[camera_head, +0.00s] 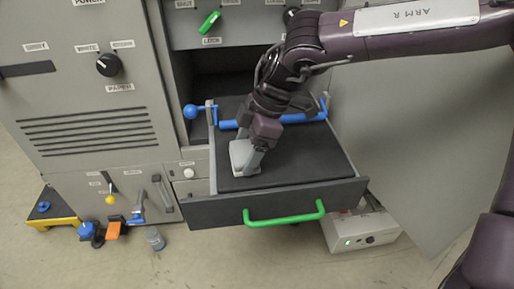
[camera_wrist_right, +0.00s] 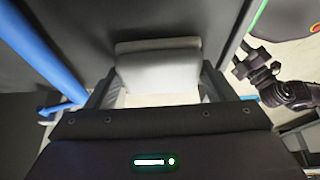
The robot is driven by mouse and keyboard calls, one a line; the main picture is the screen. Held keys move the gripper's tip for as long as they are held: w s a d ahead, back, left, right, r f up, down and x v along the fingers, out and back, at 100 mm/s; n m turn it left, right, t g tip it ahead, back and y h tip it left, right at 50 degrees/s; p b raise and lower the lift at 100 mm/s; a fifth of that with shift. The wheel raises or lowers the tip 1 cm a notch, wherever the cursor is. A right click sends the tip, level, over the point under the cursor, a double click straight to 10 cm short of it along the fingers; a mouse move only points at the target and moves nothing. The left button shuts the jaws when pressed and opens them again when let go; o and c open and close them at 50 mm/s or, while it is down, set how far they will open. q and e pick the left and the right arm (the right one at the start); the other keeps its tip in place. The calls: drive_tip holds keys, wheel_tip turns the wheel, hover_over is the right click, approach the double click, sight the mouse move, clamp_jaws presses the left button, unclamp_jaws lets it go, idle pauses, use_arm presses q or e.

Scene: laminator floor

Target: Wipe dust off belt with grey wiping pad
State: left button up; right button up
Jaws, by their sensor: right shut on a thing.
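The grey wiping pad (camera_head: 243,157) is at the left front part of the black belt (camera_head: 310,153) in the pulled-out drawer-like unit. My right gripper (camera_head: 252,163) reaches down over the belt and is shut on the pad. The pad also shows between the fingers in the right wrist view (camera_wrist_right: 158,70). Its underside is hidden, so I cannot tell for sure whether it touches the belt. No dust can be made out on the visible belt. My left gripper is not in the head view.
A blue bar (camera_head: 300,118) with a round blue knob (camera_head: 190,111) crosses the back of the belt. A green handle (camera_head: 284,214) is on the unit's front. A grey box (camera_head: 360,232) stands below right. A yellow-edged platform (camera_head: 48,209) and small items stand on the floor at left.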

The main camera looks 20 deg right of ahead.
drive_tip(key=shift+a, duration=0.1)
drive_tip(key=shift+d+r, duration=0.1)
drive_tip(key=shift+d, duration=0.25)
drive_tip(key=shift+s+d+f+p, duration=0.1)
drive_tip(key=shift+s+d+p, duration=0.2)
drive_tip(key=shift+d, duration=0.75)
drive_tip(key=shift+s+d+f+p, duration=0.1)
drive_tip(key=shift+s+d+p, duration=0.2)
drive_tip(key=shift+d, duration=0.75)
drive_tip(key=shift+s+d+p, duration=0.2)
drive_tip(key=shift+s+d, duration=0.1)
drive_tip(key=shift+d, duration=0.75)
drive_tip(key=shift+s+d+r+p, duration=0.1)
drive_tip(key=shift+s+d+p, duration=0.3)
drive_tip(key=shift+d, duration=0.75)
drive_tip(key=shift+s+d+p, duration=0.15)
drive_tip(key=shift+d+p, duration=0.4)
drive_tip(key=shift+d, duration=0.6)
drive_tip(key=shift+s+d+r+p, duration=0.1)
drive_tip(key=shift+s+d+p, duration=0.3)
drive_tip(key=shift+d, duration=0.75)
drive_tip(key=shift+w, duration=0.2)
wheel_tip(320, 180, up, 6)
drive_tip(key=p, duration=0.4)
drive_tip(key=shift+p, duration=0.35)
wheel_tip(320, 180, up, 3)
drive_tip(key=shift+p, duration=1.2)
